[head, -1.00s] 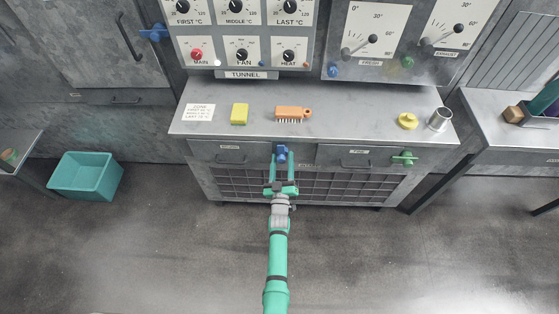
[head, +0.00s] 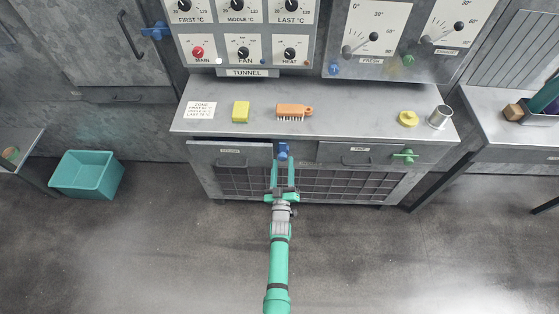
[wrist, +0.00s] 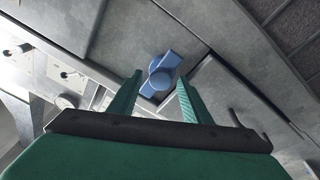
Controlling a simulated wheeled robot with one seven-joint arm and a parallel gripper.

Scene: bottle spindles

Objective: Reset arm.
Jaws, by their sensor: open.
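My gripper (head: 283,167) is open and empty in front of the cabinet, below the tunnel control panel. Its two green fingers point at a blue knob (head: 283,151) on the cabinet front, between the left drawer (head: 229,155) and the right drawer (head: 345,154). In the wrist view the blue knob (wrist: 161,75) sits just beyond and between the fingertips (wrist: 158,88), with space visible on either side. The left drawer front seems to stand out slightly from the cabinet.
The counter (head: 350,118) above holds a yellow sponge (head: 241,112), an orange brush (head: 294,111), a yellow part (head: 408,118) and a metal cup (head: 439,117). A teal bin (head: 87,175) stands on the floor at left. The front floor is clear.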

